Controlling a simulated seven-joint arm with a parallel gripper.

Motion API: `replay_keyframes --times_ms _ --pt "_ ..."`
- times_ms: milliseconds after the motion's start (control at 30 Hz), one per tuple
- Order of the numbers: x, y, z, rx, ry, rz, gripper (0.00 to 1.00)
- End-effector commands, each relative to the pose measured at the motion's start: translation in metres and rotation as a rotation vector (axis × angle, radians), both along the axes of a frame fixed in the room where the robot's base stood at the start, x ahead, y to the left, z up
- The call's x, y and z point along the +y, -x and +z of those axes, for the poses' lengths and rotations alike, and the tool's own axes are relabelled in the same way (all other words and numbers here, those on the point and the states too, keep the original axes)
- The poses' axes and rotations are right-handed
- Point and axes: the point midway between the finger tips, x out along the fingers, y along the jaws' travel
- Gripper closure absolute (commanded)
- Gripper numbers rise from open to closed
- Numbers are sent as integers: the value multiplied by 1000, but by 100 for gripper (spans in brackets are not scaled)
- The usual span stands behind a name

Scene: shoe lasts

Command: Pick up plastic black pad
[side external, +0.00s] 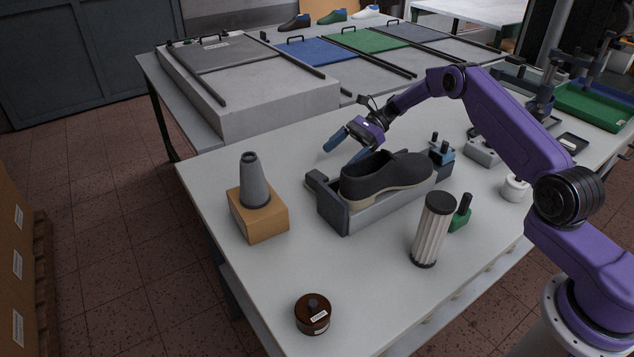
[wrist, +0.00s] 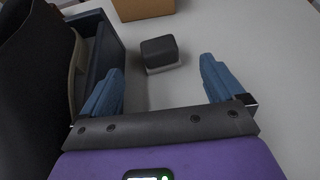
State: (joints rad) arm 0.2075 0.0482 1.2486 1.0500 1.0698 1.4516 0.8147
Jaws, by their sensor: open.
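A small black pad with a lighter grey base (wrist: 160,52) sits on the table in the wrist view, ahead of my gripper and between the lines of its two fingers. In the side view a dark block at the left end of the shoe holder (side external: 318,178) appears to be the same pad. My gripper (side external: 346,149) is open, with blue fingers apart and nothing between them. It hangs above the table behind the shoe's left end. It also shows in the wrist view (wrist: 160,78). The pad is apart from the fingers.
A dark shoe (side external: 388,178) rests on the grey holder (side external: 375,210) close beside my gripper; both fill the wrist view's left side. An orange-brown box (side external: 262,222) with a grey cone (side external: 254,182) stands to the left. A ribbed cylinder (side external: 433,232) stands in front.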

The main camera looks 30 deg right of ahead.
Motion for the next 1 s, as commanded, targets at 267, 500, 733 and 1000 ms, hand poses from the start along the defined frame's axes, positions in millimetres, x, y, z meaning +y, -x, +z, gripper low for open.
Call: replay_keyframes --times_ms 267,500,733,1000 --pt "25 0 -12 0 0 -1 5" --pt "40 2 -19 1 -1 2 5" --pt "68 3 -33 2 0 1 5" --pt "72 2 -35 0 0 -1 5"
